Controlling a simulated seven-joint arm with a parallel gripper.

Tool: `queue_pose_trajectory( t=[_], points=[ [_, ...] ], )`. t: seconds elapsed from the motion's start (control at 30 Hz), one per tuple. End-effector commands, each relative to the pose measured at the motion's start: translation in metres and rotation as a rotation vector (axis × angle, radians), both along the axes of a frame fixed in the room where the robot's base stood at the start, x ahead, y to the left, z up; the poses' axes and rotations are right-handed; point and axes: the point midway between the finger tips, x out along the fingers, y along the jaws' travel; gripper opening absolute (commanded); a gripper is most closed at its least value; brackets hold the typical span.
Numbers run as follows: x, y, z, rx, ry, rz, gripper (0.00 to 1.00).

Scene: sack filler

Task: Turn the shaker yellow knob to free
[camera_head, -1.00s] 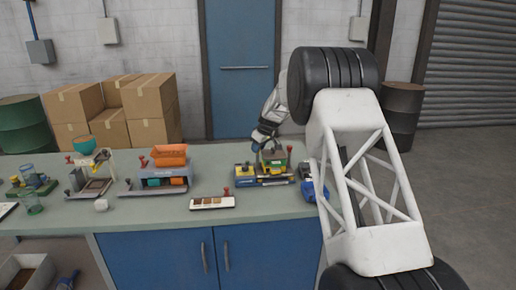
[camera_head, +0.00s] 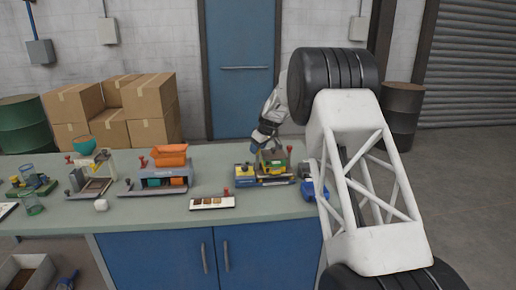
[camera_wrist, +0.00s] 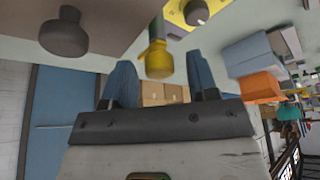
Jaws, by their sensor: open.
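My gripper (camera_wrist: 160,72) is open, with one blue finger on each side of the knob. In the head view my gripper (camera_head: 258,143) is at the back of a small yellow and dark machine (camera_head: 274,170) on the bench. The knob's setting cannot be read.
A dark grey knob (camera_wrist: 65,32) is near the upper left of the wrist view. A blue and yellow unit (camera_head: 245,177) stands left of the machine, and a blue item (camera_head: 310,188) lies to its right. An orange-topped device (camera_head: 170,155) is farther left. The bench front is mostly clear.

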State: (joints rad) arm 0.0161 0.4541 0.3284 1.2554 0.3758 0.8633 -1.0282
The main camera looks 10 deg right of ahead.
Motion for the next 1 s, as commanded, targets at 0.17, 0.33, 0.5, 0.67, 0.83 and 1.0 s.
queue_pose_trajectory(
  t=[0.17,0.33,0.5,0.67,0.83,1.0],
  points=[
    [-0.002,-0.002,0.007,0.000,-0.001,0.000,0.54],
    [-0.006,-0.007,0.023,0.000,-0.001,0.000,0.54],
    [-0.012,-0.013,0.044,0.000,-0.003,-0.001,0.54],
    [-0.017,-0.018,0.060,0.001,-0.001,0.000,0.54],
    [-0.020,-0.021,0.070,0.000,-0.001,0.000,0.54],
    [-0.021,-0.022,0.072,0.000,0.000,0.000,0.54]
  ],
)
